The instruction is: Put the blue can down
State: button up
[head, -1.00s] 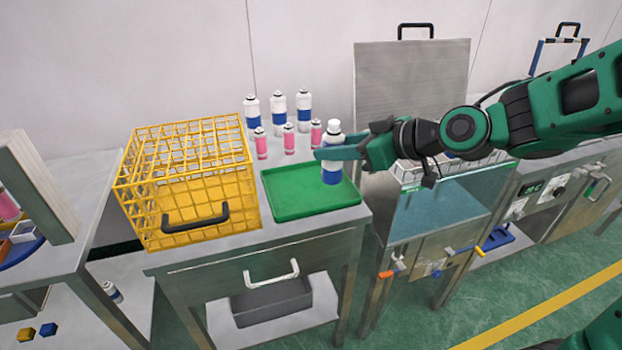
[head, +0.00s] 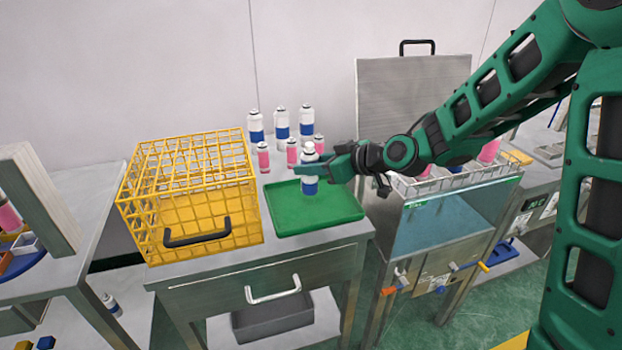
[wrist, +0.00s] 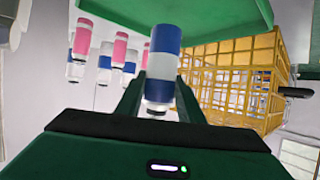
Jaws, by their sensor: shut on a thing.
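The blue can (head: 309,186), white with a blue band and a white top, is upright over the green tray (head: 345,208). My gripper (head: 313,168) is shut on its upper part, coming in from the right. In the wrist view, which looks upside down, the can (wrist: 165,38) stands between my two fingers (wrist: 158,95), with its base close to the tray (wrist: 225,10). I cannot tell whether the base touches the tray.
A yellow wire cage (head: 190,190) stands left of the tray. Pink cans (head: 263,157) and more blue-banded cans (head: 281,122) stand behind it. A glass-fronted machine (head: 440,225) is to the right. The tray is otherwise bare.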

aim_at(316, 177)
jog(key=shift+f, duration=1.9)
jog(key=shift+f, duration=0.1)
jog(key=o, duration=1.1)
jog(key=v, duration=1.2)
